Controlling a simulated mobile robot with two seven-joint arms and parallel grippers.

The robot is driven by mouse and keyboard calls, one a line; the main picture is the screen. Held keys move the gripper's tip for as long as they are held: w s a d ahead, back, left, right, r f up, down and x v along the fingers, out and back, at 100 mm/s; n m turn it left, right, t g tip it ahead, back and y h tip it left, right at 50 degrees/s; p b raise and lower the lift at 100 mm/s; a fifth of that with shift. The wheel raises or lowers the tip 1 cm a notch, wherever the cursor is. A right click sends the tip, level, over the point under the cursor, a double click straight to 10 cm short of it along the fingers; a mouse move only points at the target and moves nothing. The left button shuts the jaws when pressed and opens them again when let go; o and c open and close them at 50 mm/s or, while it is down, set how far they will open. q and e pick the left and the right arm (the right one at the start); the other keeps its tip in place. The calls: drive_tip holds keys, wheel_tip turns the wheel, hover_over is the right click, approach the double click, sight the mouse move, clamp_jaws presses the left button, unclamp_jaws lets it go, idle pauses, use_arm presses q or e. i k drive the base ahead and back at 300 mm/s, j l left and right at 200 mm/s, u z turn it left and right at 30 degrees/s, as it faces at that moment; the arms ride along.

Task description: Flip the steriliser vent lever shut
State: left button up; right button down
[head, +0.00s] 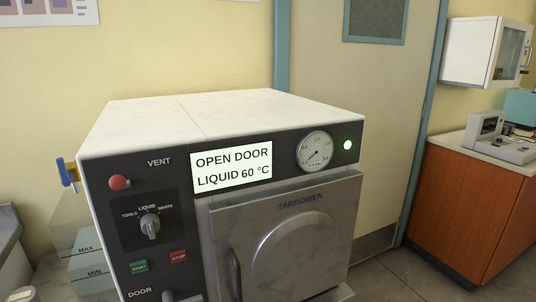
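The steriliser (235,108) is a white-topped box with a dark front panel, standing in the middle of the head view. A red round knob (119,183) sits at the upper left of the panel, below and left of the word VENT (159,162). It looks like the end of the vent lever; its shaft is mostly hidden behind the knob, so I cannot tell its exact angle. A lit display (231,167) reads OPEN DOOR, LIQUID 60 °C. The pressure gauge (315,150) is beside it. Neither gripper is in view.
A blue-handled fitting (68,172) sticks out from the steriliser's left side. The selector dial (150,224), green START button (138,266) and red STOP button (178,256) are below the knob. The steriliser door (300,235) appears closed. A wooden cabinet (470,205) stands at right.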

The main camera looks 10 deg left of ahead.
sight(116, 182)
drive_tip(key=k+j+z, duration=0.25)
drive_tip(key=j, duration=0.3)
drive_tip(key=k+j+z, duration=0.25)
drive_tip(key=k+j, duration=0.25)
drive_tip(key=i+l, duration=0.35)
drive_tip(key=l, duration=0.15)
